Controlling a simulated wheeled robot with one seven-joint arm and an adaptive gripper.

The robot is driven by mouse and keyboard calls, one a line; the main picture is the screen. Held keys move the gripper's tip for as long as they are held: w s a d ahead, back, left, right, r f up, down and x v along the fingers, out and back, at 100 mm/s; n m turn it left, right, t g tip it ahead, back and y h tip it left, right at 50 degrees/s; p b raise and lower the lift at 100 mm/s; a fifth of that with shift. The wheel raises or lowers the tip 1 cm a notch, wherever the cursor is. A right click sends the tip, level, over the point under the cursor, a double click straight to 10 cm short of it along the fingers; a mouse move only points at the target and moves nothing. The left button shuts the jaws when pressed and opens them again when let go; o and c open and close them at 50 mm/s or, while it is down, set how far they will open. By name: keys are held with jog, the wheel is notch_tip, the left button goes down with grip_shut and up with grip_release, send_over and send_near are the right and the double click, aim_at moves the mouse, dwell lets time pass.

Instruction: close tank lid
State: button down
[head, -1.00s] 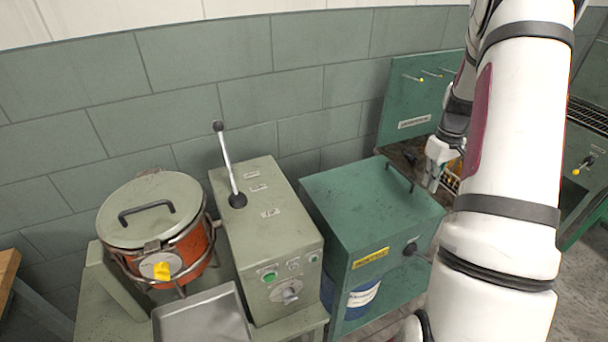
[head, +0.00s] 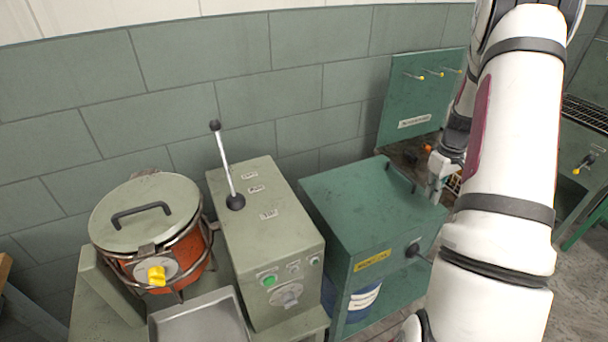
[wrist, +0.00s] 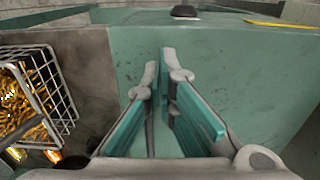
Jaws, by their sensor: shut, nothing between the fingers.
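A teal box-shaped tank (head: 365,205) stands right of the machine with the lever. Its flat top lies level, with a black handle (head: 400,176) near the right edge. In the wrist view the teal surface (wrist: 240,70) fills the middle, and a black part (wrist: 185,11), probably the handle, shows at the top. My gripper (head: 436,178) is beside the tank's right back edge, partly covered by my arm. In the wrist view my gripper (wrist: 163,65) has its teal-padded fingers together and empty, pointing at the teal surface. I cannot tell if they touch it.
A round pot with a closed grey-green lid (head: 145,212) stands at left. The lever machine (head: 265,235) and a metal tray (head: 200,322) are between. A wire basket of brass-coloured pieces (wrist: 35,95) lies left of my gripper. A teal board with hooks (head: 420,95) stands behind.

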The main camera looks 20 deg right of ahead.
dwell(0.3)
notch_tip(320, 180, up, 8)
jog(key=p, duration=0.3)
dwell(0.4)
dwell(0.5)
jog(key=a+r+t, duration=0.2)
jog(key=a+r, duration=1.8)
jog(key=a, duration=0.3)
jog(key=s+a+r+t, duration=0.1)
jog(key=s+a+r, duration=0.1)
jog(key=s+a, duration=0.6)
jog(key=s+a+r+t, duration=0.2)
jog(key=s+a, duration=0.5)
jog(key=a, duration=0.3)
jog(key=shift+s+r+t, duration=0.3)
jog(key=shift+s+r, duration=0.05)
